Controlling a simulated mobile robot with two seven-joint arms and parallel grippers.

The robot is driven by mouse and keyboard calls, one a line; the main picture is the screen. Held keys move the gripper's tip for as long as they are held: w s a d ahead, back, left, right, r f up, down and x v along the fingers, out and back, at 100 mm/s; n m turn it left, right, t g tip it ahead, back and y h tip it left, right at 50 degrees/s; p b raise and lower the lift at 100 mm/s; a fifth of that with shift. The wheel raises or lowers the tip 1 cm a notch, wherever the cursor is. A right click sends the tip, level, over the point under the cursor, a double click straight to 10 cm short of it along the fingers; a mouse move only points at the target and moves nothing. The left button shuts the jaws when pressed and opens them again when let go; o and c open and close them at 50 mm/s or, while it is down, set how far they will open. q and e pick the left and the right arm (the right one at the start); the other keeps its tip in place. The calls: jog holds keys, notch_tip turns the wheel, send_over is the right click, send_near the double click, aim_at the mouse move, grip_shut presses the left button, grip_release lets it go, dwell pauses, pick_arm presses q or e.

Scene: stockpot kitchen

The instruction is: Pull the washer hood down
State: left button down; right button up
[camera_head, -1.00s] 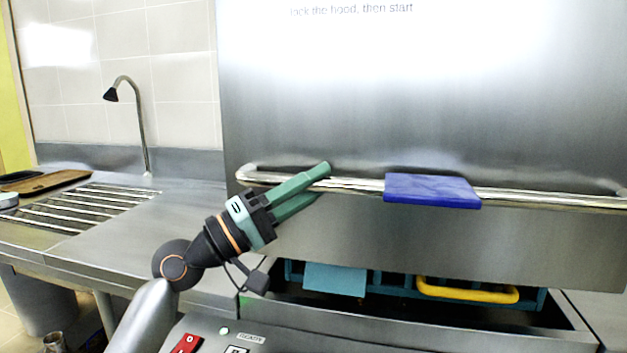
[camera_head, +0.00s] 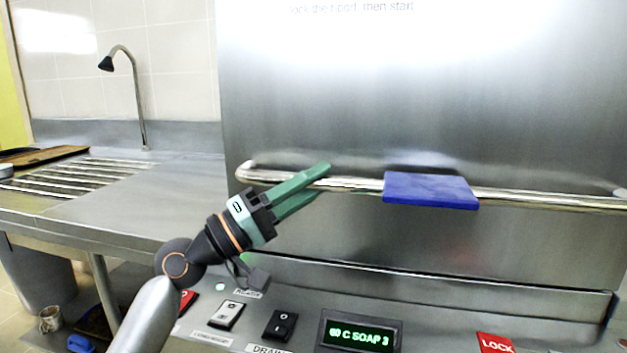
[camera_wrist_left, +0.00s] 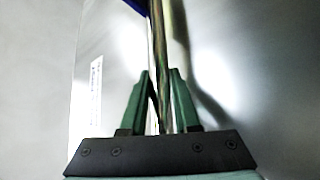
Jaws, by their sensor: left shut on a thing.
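The washer hood (camera_head: 400,100) is a large steel panel filling the right of the head view. A long steel handle bar (camera_head: 345,184) runs across its lower part, with a blue block (camera_head: 430,190) on it. My left gripper (camera_head: 306,184) has its green fingers around the bar, left of the blue block, and is shut on it. In the left wrist view the bar (camera_wrist_left: 158,60) runs between the two fingers (camera_wrist_left: 160,95). The hood's lower edge is down near the control panel, and the opening below it is covered. My right gripper is not in view.
The control panel (camera_head: 300,330) below has switches, a lit green display (camera_head: 361,337) and a red LOCK label (camera_head: 495,343). A steel counter (camera_head: 140,205) with a drain rack (camera_head: 75,180) and a tap (camera_head: 135,95) are at the left.

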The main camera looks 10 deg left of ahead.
pick_arm(q)
jog(key=shift+f, duration=0.55)
jog(key=shift+d+f, duration=0.1)
jog(key=shift+f, duration=0.1)
jog(key=c, duration=0.7)
grip_release()
jog(key=shift+r, duration=0.1)
jog(key=shift+o, duration=0.2)
jog(key=shift+r, duration=0.1)
jog(key=shift+a, duration=0.2)
jog(key=b+v, duration=0.2)
jog(key=v, duration=1)
jog(key=shift+a, duration=0.15)
jog(key=shift+s, duration=0.15)
